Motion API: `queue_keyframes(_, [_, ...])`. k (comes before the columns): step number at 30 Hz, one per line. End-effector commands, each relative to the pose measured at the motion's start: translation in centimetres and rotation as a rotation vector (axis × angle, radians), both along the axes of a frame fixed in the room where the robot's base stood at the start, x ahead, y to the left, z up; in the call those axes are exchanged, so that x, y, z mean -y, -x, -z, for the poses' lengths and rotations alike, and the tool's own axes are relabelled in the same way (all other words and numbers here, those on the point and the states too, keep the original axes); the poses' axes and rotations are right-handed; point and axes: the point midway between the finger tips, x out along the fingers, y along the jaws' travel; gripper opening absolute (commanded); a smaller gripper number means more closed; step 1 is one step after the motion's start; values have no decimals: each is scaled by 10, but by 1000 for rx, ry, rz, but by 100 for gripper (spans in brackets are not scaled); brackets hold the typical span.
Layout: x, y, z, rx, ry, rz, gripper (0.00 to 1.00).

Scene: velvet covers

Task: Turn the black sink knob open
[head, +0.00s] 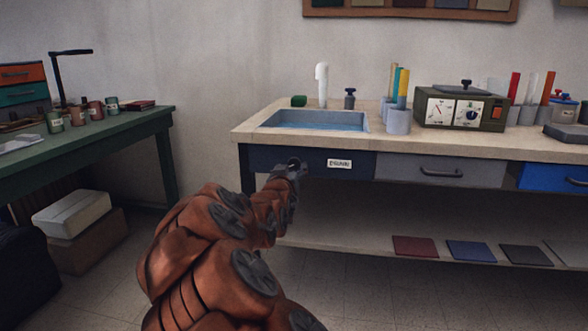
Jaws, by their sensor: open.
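The black sink knob (349,98) stands upright on the counter behind the sink, to the right of the white faucet (321,84). The blue-grey sink basin (314,121) is set into the pale countertop (425,147). My gripper (293,165) is open and looks empty, in front of the counter at the height of the dark drawer front (262,162). In the picture it is below and to the left of the knob, well apart from it. My arm hides part of the drawer front and the floor.
A pot with coloured tubes (397,120) stands close right of the knob, then a green device with dials (461,106). A green sponge-like block (299,101) lies left of the faucet. The counter's front edge is between my gripper and the sink. A green table (125,125) stands at left.

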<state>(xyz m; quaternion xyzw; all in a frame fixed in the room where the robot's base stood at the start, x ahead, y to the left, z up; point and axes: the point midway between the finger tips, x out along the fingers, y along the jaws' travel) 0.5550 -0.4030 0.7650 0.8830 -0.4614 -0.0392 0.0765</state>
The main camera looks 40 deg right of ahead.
Motion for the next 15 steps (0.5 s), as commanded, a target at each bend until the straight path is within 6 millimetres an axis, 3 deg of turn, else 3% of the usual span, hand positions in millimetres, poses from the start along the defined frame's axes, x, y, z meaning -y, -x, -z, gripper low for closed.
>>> queue_keyframes(7, [21, -13, 1, 0, -1, 2, 66])
queue_keyframes(15, [30, -19, 0, 0, -1, 2, 66])
